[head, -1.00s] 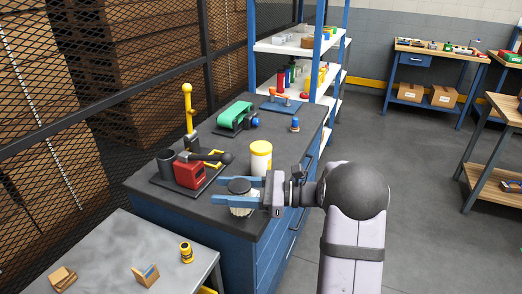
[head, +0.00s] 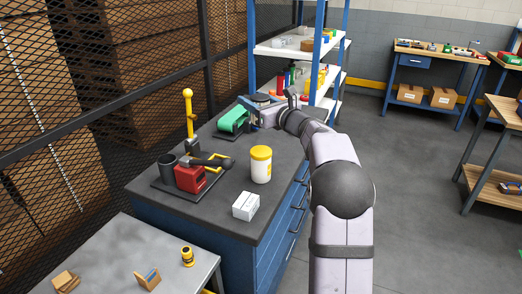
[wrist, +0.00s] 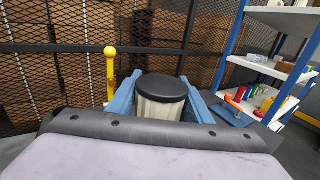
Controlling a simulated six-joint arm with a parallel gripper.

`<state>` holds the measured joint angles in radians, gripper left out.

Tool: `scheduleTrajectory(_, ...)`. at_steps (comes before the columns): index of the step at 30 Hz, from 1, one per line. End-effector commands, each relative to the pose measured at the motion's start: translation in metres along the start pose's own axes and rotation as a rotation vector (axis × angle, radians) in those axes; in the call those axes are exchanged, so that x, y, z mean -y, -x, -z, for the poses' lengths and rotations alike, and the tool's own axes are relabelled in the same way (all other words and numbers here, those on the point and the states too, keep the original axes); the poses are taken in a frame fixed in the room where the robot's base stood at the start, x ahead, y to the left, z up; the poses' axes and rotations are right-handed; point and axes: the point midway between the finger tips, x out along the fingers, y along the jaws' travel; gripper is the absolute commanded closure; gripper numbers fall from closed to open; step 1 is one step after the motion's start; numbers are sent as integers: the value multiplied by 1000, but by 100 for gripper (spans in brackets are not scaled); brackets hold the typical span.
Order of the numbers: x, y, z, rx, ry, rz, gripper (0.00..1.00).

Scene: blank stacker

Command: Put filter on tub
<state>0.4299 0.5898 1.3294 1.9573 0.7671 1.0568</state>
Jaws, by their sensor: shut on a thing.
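The filter is a pale ribbed cylinder with a black round cap (wrist: 160,88), upright in the wrist view. My gripper (wrist: 158,98) is shut on it, with one blue finger at each side. In the head view my gripper (head: 262,102) is raised and appears above the tub in the picture, by the green machine; the filter is mostly hidden there. The tub (head: 261,166) is white with a yellow lid and stands upright on the dark bench top, apart from my gripper. The tub does not show in the wrist view.
A white box (head: 246,206) sits near the bench's front edge. A red device (head: 189,179) and dark cup (head: 167,164) stand left of the tub. A yellow post (head: 189,115) and green machine (head: 234,119) are further back. Shelves (wrist: 280,95) rise at right in the wrist view.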

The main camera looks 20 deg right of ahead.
Motion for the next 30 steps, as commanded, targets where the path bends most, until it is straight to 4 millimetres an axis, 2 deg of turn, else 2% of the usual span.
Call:
scheduleTrajectory(5,2,-1,0,0,-1,8,80)
scheduleTrajectory(16,2,-1,49,-3,-2,7,80)
scheduleTrajectory(20,2,-1,59,0,-1,6,80)
scheduleTrajectory(26,2,-1,63,0,1,6,80)
scheduleTrajectory(30,2,-1,77,-3,-2,6,80)
